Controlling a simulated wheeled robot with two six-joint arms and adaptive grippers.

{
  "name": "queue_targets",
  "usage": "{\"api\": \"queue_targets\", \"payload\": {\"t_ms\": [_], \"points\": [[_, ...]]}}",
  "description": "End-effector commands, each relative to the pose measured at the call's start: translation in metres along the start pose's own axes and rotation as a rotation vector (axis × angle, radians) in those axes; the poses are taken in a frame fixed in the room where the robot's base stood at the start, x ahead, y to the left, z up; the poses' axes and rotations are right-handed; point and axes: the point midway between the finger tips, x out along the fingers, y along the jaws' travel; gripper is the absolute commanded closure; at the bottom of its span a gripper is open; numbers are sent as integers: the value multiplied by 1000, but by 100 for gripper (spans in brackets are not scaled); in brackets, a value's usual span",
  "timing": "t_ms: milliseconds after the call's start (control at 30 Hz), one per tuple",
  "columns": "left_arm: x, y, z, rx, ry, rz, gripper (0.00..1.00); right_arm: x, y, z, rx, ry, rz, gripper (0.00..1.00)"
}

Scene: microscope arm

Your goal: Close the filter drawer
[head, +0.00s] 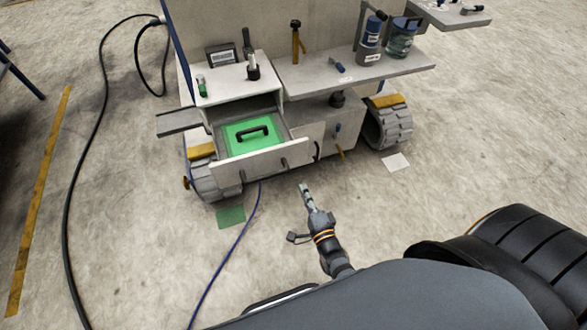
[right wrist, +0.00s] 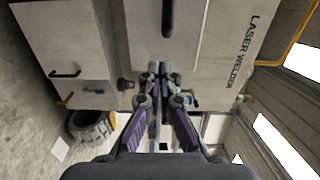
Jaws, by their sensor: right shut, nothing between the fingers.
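The filter drawer (head: 262,167) is pulled out of the low front of the grey cart in the head view. Inside it lies a bright green panel (head: 240,139) with a black handle. My right gripper (head: 304,187) is shut and empty. In the head view it appears just below and right of the drawer front, with floor showing between them. In the right wrist view the closed fingertips (right wrist: 160,68) point toward a pale panel with a dark handle (right wrist: 168,17); I cannot tell whether they touch it. My left gripper is out of view.
The cart's top (head: 350,72) carries bottles, a jar and small tools. A cabinet door (head: 310,140) is right of the drawer. Wheels (head: 388,122) flank the cart. A blue cable (head: 237,240) and a black cable (head: 68,200) lie on the floor.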

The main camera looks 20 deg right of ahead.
Motion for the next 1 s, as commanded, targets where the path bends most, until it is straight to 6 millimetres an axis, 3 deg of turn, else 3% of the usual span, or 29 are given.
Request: {"api": "queue_targets", "payload": {"t_ms": [200, 433, 633, 1000], "points": [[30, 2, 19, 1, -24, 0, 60, 50, 6, 0, 1, 1, -4, 100], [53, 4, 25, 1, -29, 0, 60, 88, 5, 0, -1, 0, -2, 100], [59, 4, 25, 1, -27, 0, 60, 101, 2, 0, -1, 0, 0, 100], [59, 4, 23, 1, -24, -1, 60, 102, 1, 0, -1, 0, 1, 100]]}}
